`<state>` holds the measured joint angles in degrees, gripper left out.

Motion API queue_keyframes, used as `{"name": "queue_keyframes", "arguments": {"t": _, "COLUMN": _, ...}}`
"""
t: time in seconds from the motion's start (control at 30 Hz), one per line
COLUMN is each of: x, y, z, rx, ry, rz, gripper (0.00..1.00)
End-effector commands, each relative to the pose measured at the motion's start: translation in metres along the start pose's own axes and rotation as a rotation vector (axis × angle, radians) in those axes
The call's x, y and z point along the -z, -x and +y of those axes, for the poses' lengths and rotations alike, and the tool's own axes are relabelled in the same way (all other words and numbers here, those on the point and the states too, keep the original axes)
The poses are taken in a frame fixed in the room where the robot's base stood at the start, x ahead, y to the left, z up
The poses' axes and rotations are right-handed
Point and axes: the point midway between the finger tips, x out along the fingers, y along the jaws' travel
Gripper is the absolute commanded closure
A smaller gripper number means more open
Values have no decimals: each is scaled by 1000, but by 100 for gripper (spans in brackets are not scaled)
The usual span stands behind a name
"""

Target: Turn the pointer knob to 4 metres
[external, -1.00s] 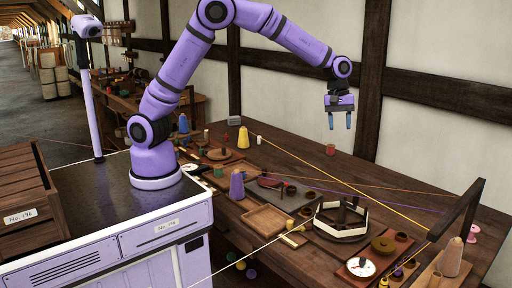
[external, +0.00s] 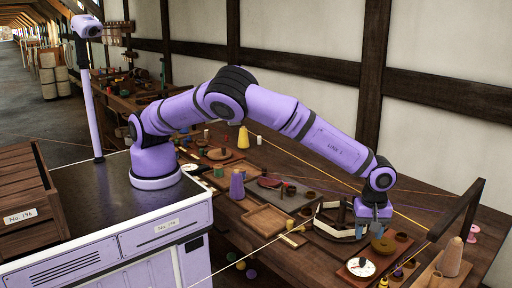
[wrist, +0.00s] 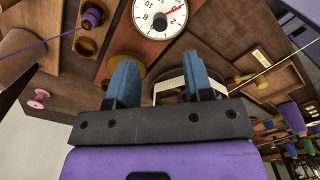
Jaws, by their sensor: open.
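A white dial (external: 361,266) with black numbers and a red hand lies at the front end of a brown board. It also shows at the top of the wrist view (wrist: 160,17), cut off by the edge; its red hand points to the upper right. An ochre round knob-like disc (external: 383,246) sits farther back on the same board. My gripper (external: 374,230) is open, close above the disc in the external view.
A white-sided reel frame (external: 338,222) stands left of my gripper. A dark wooden post frame (external: 458,212) and a tan cone (external: 450,257) stand to the right. A purple spool (external: 398,274) sits beside the dial board. Taut yellow and purple lines cross the bench.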

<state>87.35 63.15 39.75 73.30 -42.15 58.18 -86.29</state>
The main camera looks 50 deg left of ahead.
Motion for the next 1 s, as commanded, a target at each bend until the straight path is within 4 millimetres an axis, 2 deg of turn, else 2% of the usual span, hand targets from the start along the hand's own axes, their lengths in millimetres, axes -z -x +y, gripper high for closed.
{"name": "queue_keyframes", "arguments": {"t": 0.3, "x": 0, "y": -56, "z": 0, "rx": 1, "ry": -1, "rz": 1, "gripper": 53}}
{"name": "queue_keyframes", "arguments": {"t": 0.5, "x": 0, "y": -82, "z": 0, "rx": 0, "ry": -2, "rz": 1, "gripper": 53}}
{"name": "queue_keyframes", "arguments": {"t": 0.7, "x": 0, "y": -93, "z": 0, "rx": 0, "ry": -2, "rz": 0, "gripper": 53}}
{"name": "queue_keyframes", "arguments": {"t": 0.97, "x": 0, "y": -94, "z": 0, "rx": -1, "ry": -2, "rz": -1, "gripper": 53}}
{"name": "queue_keyframes", "arguments": {"t": 1.0, "x": 0, "y": -94, "z": 0, "rx": -1, "ry": -1, "rz": -1, "gripper": 58}}
